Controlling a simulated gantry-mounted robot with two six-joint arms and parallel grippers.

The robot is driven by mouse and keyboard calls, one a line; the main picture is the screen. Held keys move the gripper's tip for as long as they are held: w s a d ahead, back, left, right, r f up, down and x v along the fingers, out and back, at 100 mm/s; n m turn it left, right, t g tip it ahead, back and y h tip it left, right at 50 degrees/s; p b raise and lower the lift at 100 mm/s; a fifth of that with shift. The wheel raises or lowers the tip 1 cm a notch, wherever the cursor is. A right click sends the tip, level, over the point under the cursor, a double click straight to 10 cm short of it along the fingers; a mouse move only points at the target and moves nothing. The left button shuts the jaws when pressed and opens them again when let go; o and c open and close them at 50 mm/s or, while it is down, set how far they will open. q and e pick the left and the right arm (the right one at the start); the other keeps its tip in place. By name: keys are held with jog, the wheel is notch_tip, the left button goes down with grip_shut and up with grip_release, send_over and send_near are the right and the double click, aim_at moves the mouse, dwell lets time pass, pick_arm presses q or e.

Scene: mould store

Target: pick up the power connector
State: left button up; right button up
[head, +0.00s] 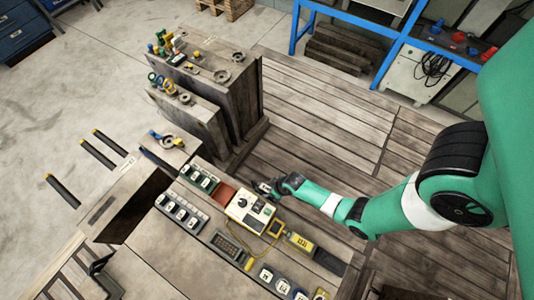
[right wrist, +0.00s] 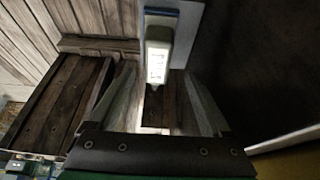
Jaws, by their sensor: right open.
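I cannot tell for sure whether this block is the power connector, and none stands out in the head view. My left gripper is not in view.
The bench (head: 185,246) carries rows of small switch modules (head: 180,212), a keypad unit (head: 228,246) and a yellow labelled device (head: 299,242). Large mould blocks (head: 228,85) with fittings on top stand behind. A blue rack (head: 385,40) stands at the back right. The plank floor (head: 320,120) between is clear.

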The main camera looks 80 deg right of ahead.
aim_at(267, 189)
jog(key=b+x, duration=0.1)
jog(key=x, duration=0.1)
jog(key=b+x, duration=0.2)
jog(key=x, duration=0.1)
jog(key=shift+s+d, duration=0.1)
jog(key=shift+d, duration=0.15)
grip_shut()
jog(key=shift+r, duration=0.1)
